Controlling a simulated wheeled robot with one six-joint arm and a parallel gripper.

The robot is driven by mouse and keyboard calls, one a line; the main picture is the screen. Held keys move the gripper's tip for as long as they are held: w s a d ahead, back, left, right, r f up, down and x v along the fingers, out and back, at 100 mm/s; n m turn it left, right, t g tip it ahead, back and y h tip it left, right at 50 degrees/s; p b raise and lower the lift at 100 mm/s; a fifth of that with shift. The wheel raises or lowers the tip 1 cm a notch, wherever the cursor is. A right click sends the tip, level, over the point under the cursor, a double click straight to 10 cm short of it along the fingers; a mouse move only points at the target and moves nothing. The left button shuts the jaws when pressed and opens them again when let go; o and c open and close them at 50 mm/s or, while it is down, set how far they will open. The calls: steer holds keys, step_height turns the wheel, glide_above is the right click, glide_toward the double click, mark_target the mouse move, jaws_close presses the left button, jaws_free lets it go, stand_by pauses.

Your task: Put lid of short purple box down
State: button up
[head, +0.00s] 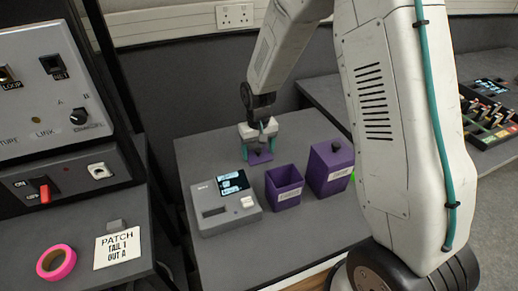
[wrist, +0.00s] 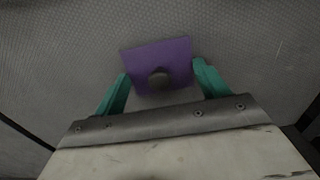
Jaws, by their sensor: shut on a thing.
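My gripper (head: 259,151) has teal fingers and is shut on the purple lid (head: 258,158), behind the boxes on the grey table. In the wrist view the lid (wrist: 178,55) is a flat purple square with a dark round knob (wrist: 159,80) between the fingers. The lid looks close to the table top, but I cannot tell whether it touches. The short purple box (head: 285,187) stands open at the top, in front and to the right of my gripper. A label is on its front.
A taller purple box (head: 330,167) with its lid on stands right of the short one. A grey device with a screen (head: 226,203) stands to the left. The grey table (head: 245,262) is clear at the front. A pink tape roll (head: 56,262) lies on the left surface.

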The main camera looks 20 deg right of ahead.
mark_target(258, 149)
steer(key=o, duration=0.9)
steer(key=shift+f, duration=0.1)
steer(key=shift+o, duration=0.2)
steer(key=s+r, duration=0.3)
steer(key=r, duration=0.6)
steer(key=s+r, duration=0.2)
steer(key=r, duration=0.7)
steer(key=s+d+r, duration=0.1)
steer(key=s+r, duration=0.3)
steer(key=s, duration=0.9)
steer(key=s+d+r+t, duration=0.1)
steer(key=s+r, duration=0.3)
steer(key=s, duration=0.9)
steer(key=shift+s+d+r, duration=0.25)
steer(key=shift+d+r, duration=0.1)
steer(key=shift+d, duration=0.3)
